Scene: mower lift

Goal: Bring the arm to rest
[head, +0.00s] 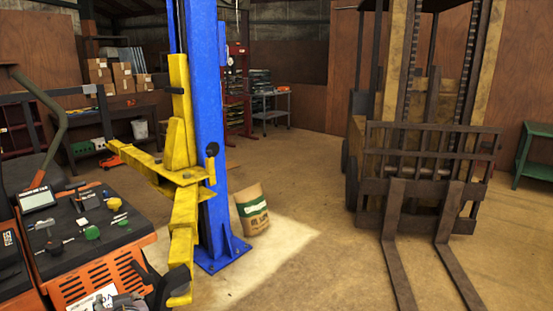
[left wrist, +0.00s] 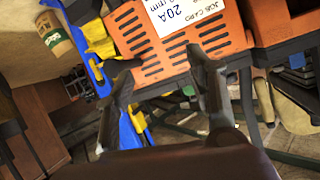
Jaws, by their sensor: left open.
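My left gripper (head: 140,297) is at the bottom of the head view, in front of the orange mower (head: 103,283) and close to the low end of the yellow lift arm (head: 183,245). In the left wrist view its two dark fingers (left wrist: 163,75) are apart with nothing between them. The mower's slotted orange panel (left wrist: 150,50) lies beyond them, with a white job card (left wrist: 172,14) on it. The yellow arm hangs on a blue lift post (head: 207,130); part of it also shows in the left wrist view (left wrist: 98,38). My right gripper is in neither view.
A paper sack (head: 253,212) stands on the floor beside the post's base. A rusty forklift (head: 420,170) is at right, its forks (head: 398,260) low and pointing forward. A workbench with boxes (head: 112,78) is at back left. Floor between sack and forklift is clear.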

